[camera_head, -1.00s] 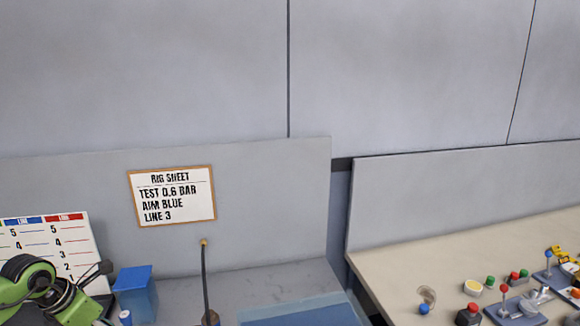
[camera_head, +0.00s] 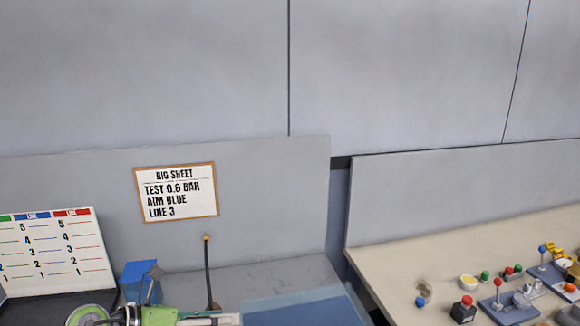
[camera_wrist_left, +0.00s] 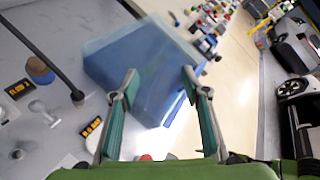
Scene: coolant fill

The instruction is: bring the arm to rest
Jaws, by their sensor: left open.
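My left gripper (camera_head: 222,319) is low at the left of the head view, cut off by the bottom edge, with its green body showing. In the left wrist view the left gripper (camera_wrist_left: 160,72) has its two teal fingers spread apart with nothing held between them. Beyond the fingers lies a blue translucent tray or box (camera_wrist_left: 145,65); contact with it cannot be told. The same blue thing (camera_head: 300,308) shows at the bottom of the head view, to the right of the gripper. My right gripper is not in view.
A blue bin (camera_head: 138,270) and a line chart board (camera_head: 55,250) stand at the left. A thin dark hose (camera_head: 208,265) rises below the rig sheet (camera_head: 176,192). The right bench (camera_head: 410,265) carries several knobs and fittings. Labels (camera_wrist_left: 18,88) show on the grey bench.

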